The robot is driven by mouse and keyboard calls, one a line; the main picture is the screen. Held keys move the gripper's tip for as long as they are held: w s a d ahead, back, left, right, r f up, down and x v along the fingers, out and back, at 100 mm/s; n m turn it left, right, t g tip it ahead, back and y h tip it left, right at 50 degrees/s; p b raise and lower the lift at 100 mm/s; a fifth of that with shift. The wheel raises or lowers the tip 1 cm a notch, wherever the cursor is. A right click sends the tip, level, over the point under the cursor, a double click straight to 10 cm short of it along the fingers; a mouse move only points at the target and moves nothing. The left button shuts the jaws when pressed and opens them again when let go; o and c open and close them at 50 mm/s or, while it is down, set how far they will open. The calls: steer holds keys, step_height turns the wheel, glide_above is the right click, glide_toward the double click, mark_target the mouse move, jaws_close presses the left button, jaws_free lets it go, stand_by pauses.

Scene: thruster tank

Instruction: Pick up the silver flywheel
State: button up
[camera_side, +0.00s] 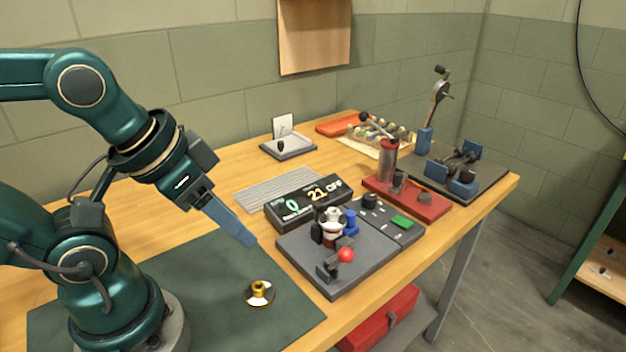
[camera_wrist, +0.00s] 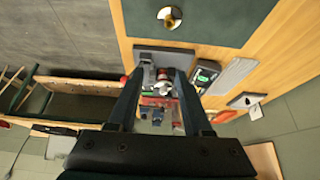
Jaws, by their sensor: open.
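The silver flywheel (camera_side: 268,297), a small pale disc with a brass hub, lies flat on the dark green mat (camera_side: 205,275) near the table's front edge. It also shows in the wrist view (camera_wrist: 177,12) at the top, on the mat (camera_wrist: 215,20). My gripper (camera_side: 250,243) is above the mat, up and slightly left of the flywheel in the side view, apart from it. In the wrist view the two fingers of my gripper (camera_wrist: 162,72) stand apart with nothing held between them. The flywheel lies beyond the fingertips there.
A grey test stand (camera_side: 330,275) with a red knob sits right of the mat. Behind it are a display box (camera_side: 308,200) and a ribbed grey plate (camera_side: 272,187). A red-based fixture (camera_side: 420,200) and a dark plate with blue blocks (camera_side: 490,185) stand farther right. The mat around the flywheel is clear.

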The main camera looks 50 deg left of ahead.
stand_by(0.4)
steer(key=shift+c, duration=1.2)
